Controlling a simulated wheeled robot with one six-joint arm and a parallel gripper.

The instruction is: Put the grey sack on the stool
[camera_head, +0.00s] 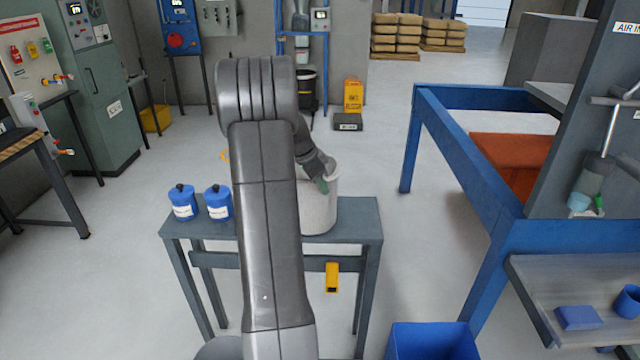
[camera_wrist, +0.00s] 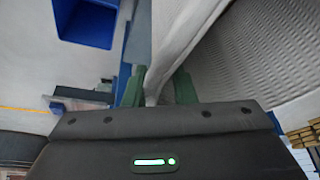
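The grey sack (camera_head: 318,212) is a pale, upright, open-topped sack at the right end of a small grey-blue table (camera_head: 352,232). It seems to stand on the tabletop. My gripper (camera_head: 322,184) is at its rim, partly hidden behind my arm in the head view. In the wrist view the green fingers of my gripper (camera_wrist: 158,92) straddle the sack's wall (camera_wrist: 165,50). The fingers are close together; whether they press on the wall is unclear. The textured inside of the sack (camera_wrist: 255,50) fills the right side. I cannot pick out a stool for certain.
Two blue canisters (camera_head: 184,203) stand on the table's left. A blue bin (camera_head: 432,342) is on the floor in front right. A blue frame (camera_head: 412,150) and a shelf (camera_head: 560,280) stand at right. Floor between the table and the blue frame is clear.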

